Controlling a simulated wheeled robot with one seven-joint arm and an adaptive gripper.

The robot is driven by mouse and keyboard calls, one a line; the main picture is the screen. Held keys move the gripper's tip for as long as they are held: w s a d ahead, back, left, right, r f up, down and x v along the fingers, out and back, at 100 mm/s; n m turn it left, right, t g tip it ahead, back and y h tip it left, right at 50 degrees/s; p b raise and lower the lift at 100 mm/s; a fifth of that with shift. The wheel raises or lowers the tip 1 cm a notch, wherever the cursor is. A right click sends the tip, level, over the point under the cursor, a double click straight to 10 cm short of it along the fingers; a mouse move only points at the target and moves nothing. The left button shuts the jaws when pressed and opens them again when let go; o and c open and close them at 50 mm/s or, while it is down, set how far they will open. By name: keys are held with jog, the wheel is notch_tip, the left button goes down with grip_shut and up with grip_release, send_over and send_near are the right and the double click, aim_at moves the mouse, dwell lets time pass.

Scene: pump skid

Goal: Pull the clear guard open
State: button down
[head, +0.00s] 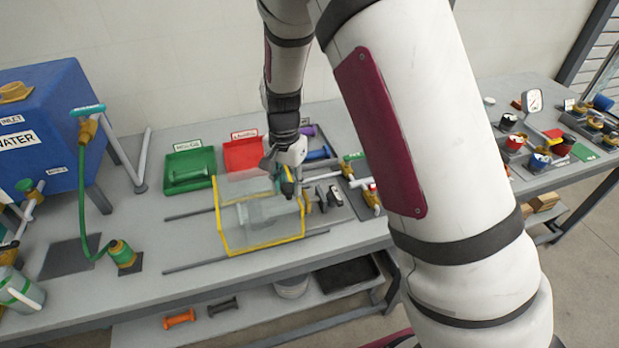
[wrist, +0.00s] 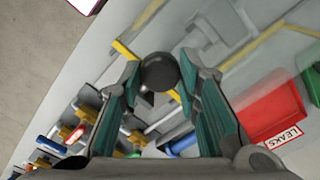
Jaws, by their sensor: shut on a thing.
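The clear guard (head: 262,246) is a see-through box with yellow edges, standing on the grey bench between two thin dark rails. My gripper (head: 287,188) is at the upper right side of the guard. In the wrist view, my gripper (wrist: 158,75) is shut with its teal-padded fingers on either side of a dark round knob (wrist: 160,70). A yellow edge strip (wrist: 128,52) runs beside the knob, and the clear panel spreads to the right. The knob's mounting to the guard is mostly hidden. Grey pump parts (head: 320,198) lie right of the guard.
A green tray (head: 190,168) and a red tray (head: 243,153) labelled LEAKS sit behind the guard. Valves and pipes (head: 352,170) stand close to its right. A blue water tank (head: 50,130) stands at the left. The bench in front of the guard is narrow but clear.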

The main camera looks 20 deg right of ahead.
send_over(227, 212)
dwell(0.4)
jog(key=c, duration=1.2)
grip_release()
notch_tip(227, 212, up, 12)
jog(key=shift+r, duration=0.1)
